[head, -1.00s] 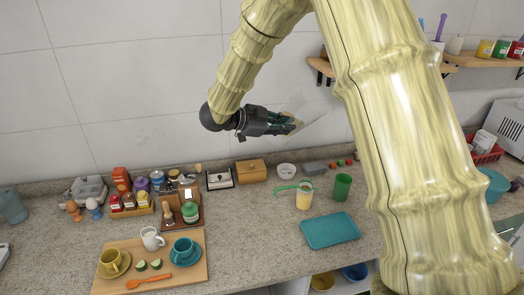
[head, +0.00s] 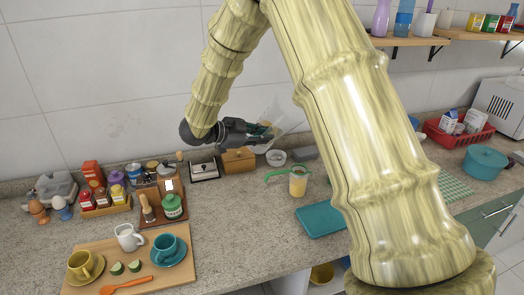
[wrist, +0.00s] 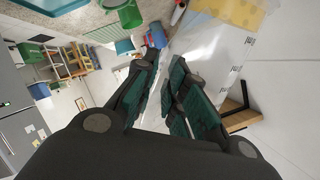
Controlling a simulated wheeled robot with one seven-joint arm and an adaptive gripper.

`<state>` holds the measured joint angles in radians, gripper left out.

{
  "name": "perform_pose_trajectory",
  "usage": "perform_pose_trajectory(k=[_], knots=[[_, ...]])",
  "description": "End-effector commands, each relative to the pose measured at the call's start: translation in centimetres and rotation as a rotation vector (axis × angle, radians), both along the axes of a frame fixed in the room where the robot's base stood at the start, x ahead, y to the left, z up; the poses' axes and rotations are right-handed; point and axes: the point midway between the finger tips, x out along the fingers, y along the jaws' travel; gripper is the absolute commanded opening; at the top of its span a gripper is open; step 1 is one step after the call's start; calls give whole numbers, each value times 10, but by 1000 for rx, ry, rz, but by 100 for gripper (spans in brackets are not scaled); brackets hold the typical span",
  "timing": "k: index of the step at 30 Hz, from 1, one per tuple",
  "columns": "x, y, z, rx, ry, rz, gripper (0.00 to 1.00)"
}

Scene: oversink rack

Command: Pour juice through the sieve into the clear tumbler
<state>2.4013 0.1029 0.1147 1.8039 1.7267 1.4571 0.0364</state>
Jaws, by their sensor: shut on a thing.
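The clear tumbler (head: 298,185) stands upright on the counter with pale yellow contents. The green sieve (head: 276,175) is at its rim, its handle pointing left. My gripper (head: 268,131) is above and behind them, in front of the wall. It is shut on a see-through container (head: 279,116), which is tilted and faint against the wall. In the wrist view the container (wrist: 218,52) is between the fingers (wrist: 163,95), with small dark markings and a yellow patch at the top. I cannot tell how much juice it holds.
A teal tray (head: 318,219) lies in front of the tumbler. A wooden board (head: 190,262) with cups is front left. A shelf (head: 455,36) is at upper right. My arm hides part of the counter.

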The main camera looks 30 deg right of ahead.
Motion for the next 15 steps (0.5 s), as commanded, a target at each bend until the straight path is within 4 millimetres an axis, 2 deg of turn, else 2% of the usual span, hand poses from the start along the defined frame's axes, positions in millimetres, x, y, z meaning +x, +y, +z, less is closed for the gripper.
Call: perform_pose_trajectory(k=[1,3,6,15], knots=[[0,0,-10,-1,-1,0,0],[0,0,-17,-1,-1,0,0],[-1,-1,-20,-3,3,1,0],[-16,-6,5,-70,124,22,0]])
